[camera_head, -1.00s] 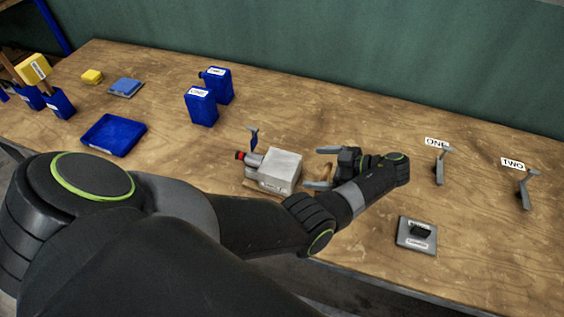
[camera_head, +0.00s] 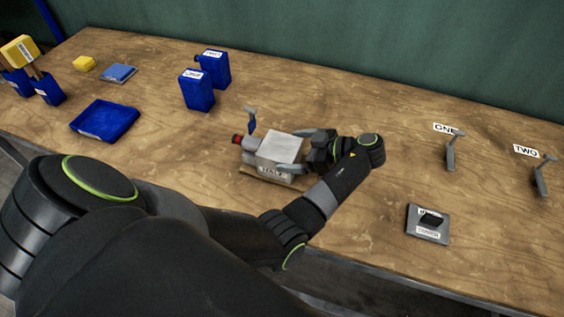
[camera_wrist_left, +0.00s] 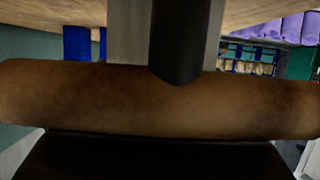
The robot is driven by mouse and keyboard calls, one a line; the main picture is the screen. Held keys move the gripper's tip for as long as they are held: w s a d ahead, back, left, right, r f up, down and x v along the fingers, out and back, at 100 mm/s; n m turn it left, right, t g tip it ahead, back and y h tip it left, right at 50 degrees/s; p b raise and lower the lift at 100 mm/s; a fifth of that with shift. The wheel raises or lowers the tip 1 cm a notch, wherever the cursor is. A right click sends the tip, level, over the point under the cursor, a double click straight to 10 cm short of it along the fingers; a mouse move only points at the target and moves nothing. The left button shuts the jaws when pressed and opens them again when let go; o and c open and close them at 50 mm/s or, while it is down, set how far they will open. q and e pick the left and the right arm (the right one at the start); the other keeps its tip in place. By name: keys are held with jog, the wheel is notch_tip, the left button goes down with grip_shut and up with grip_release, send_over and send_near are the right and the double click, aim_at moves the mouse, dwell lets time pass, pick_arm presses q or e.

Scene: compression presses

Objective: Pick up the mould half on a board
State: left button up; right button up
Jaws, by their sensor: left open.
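The mould half is a light grey block (camera_head: 283,146) with a label on its front, a red-tipped cylinder at its left end and a blue-handled lever. It sits on a wooden board (camera_head: 262,178) on the bench. My left gripper (camera_head: 290,151) is open at the block's right side, one finger towards its far side and one towards its near side. Whether the fingers touch it cannot be told. In the left wrist view, a brown rounded bar (camera_wrist_left: 160,100) crosses close to the camera, with a grey surface and a dark finger behind it. My right gripper is not seen.
Blue containers (camera_head: 198,90) stand behind the block, and a blue tray (camera_head: 106,121) lies at left. Levers marked ONE (camera_head: 452,152) and TWO (camera_head: 541,178) and a grey plate with a black knob (camera_head: 428,223) are at right. Bench between is clear.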

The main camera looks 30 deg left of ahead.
pick_arm(q)
jog(key=shift+x, duration=0.8)
jog(key=c, duration=1.6)
jog(key=shift+w+r, duration=0.1)
jog(key=shift+c, duration=0.8)
